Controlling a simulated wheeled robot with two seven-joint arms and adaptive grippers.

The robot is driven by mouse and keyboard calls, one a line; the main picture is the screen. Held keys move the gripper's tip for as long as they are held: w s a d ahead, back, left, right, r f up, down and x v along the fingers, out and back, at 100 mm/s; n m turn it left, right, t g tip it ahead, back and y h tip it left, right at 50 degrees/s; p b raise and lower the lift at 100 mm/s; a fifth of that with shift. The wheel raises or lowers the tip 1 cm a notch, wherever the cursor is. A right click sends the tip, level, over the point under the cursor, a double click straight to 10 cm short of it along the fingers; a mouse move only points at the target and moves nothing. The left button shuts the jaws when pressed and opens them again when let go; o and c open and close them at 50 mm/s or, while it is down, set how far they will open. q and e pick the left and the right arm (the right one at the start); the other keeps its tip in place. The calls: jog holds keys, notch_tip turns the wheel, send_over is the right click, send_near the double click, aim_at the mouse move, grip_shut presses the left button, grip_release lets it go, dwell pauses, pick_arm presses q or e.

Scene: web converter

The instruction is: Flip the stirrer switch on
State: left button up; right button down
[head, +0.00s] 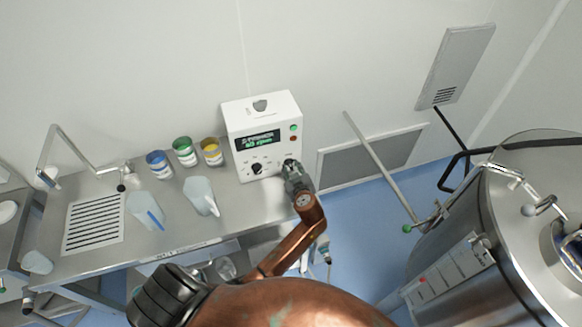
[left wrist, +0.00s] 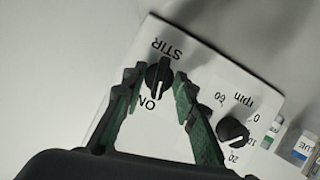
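The white stirrer control box (head: 264,110) stands on the steel table against the wall, with a lit green display (head: 258,140). The stirrer switch is a black knob (left wrist: 158,76) with a pale line, between the printed words STIR and ON. In the head view my left gripper (head: 291,170) is at the box's lower right and largely hides this switch. In the left wrist view my left gripper (left wrist: 157,80) is open, with one green-padded finger on each side of the knob. I cannot tell whether the fingers touch it. My right gripper is not in view.
The rpm dial (left wrist: 232,131) sits close beside one finger; it also shows in the head view (head: 257,169). Blue, green and yellow-topped pots (head: 184,152) and clear jugs (head: 201,195) stand left of the box. A steel tank (head: 510,230) stands at right.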

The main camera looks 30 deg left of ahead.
pick_arm(q)
grip_shut()
dwell(0.3)
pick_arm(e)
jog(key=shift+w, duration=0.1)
pick_arm(q)
jog(key=shift+m+g+y, duration=0.5)
jog(key=shift+m, duration=0.5)
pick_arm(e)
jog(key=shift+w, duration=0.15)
pick_arm(q)
grip_release()
jog(key=shift+w, duration=0.1)
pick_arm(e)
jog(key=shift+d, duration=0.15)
